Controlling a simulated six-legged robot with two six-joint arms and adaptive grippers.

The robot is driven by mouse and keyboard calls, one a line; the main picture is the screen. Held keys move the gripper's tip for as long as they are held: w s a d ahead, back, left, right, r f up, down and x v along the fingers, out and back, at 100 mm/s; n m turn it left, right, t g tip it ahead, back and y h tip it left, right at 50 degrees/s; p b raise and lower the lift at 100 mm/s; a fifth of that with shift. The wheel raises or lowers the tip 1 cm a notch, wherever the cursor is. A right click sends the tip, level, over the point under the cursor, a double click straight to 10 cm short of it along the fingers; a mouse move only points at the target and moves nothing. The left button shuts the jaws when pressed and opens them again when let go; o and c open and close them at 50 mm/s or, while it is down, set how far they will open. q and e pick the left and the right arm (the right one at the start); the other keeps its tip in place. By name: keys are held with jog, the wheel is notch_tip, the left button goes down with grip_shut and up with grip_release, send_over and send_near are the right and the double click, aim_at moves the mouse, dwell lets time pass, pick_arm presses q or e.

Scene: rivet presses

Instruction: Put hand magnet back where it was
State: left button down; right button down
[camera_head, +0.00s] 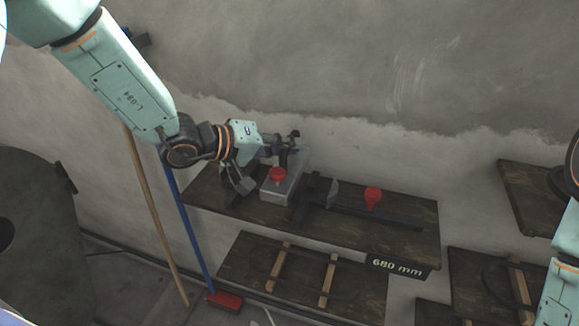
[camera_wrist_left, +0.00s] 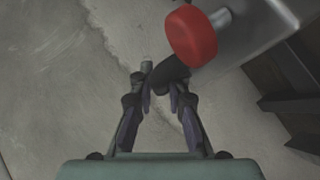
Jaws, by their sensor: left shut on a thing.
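The hand magnet appears to be the grey metal block (camera_head: 287,188) with a red knob (camera_head: 277,175), at the shelf's back left. It also shows in the left wrist view as a grey block (camera_wrist_left: 262,28) with a red knob (camera_wrist_left: 191,36). My left gripper (camera_head: 287,146) is at the block's back end. In the left wrist view its fingers (camera_wrist_left: 160,84) are shut on a dark, rounded handle (camera_wrist_left: 168,73) beside the knob. The fingers partly hide the handle. Whether the block rests on the shelf or hangs just above it, I cannot tell. My right gripper is out of view.
A dark wooden shelf (camera_head: 415,238), labelled 680 mm, also bears a black bar tool (camera_head: 345,209) and a second red knob (camera_head: 373,195). A concrete wall stands close behind. A lower shelf (camera_head: 245,262) holds wooden strips. A blue broom handle (camera_head: 186,225) and a wooden one (camera_head: 152,215) lean left.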

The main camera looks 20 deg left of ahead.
aim_at(289, 164)
pick_arm(q)
jog(key=shift+a+f, duration=0.15)
jog(key=shift+f, duration=0.35)
notch_tip(289, 164, down, 3)
jog(key=shift+f, duration=0.15)
jog(key=shift+w+f, duration=0.15)
jog(key=shift+f, duration=0.15)
jog(key=shift+r, duration=0.1)
jog(key=shift+s, duration=0.2)
jog(key=c, duration=1.8)
grip_release()
jog(key=shift+f, duration=0.25)
jog(key=o, duration=0.5)
jog(key=shift+w, duration=0.1)
jog(key=shift+c, duration=0.2)
